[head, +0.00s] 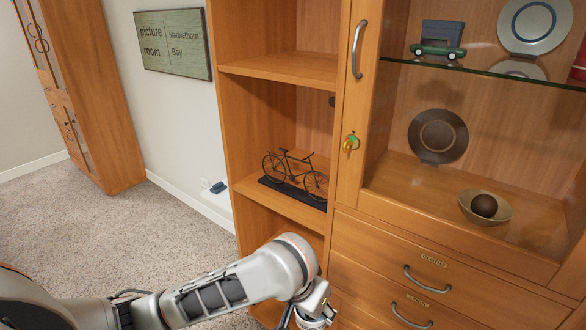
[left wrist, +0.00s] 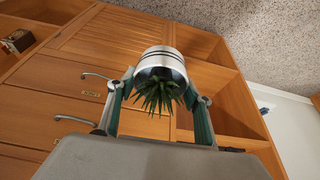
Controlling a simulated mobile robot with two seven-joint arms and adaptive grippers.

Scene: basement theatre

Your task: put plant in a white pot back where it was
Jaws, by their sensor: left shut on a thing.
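The plant in a white pot (left wrist: 160,62) is in the left wrist view. The pot is pale with dark bands, and its spiky green leaves point toward the bottom of that picture, while the carpet is at its top. My left gripper (left wrist: 163,84) is shut on the pot, one finger on each side. In the head view my left gripper (head: 312,306) is at the bottom edge, in front of the cabinet's lower part, and only partly shows. My right gripper is not in view.
The wooden cabinet (head: 227,130) has open shelves with a model bicycle (head: 295,175) on the middle one. To the right are a glass-fronted display with a bowl (head: 486,207) and handled drawers (head: 440,268). Open carpet (head: 130,235) lies left, below a wall sign (head: 173,44).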

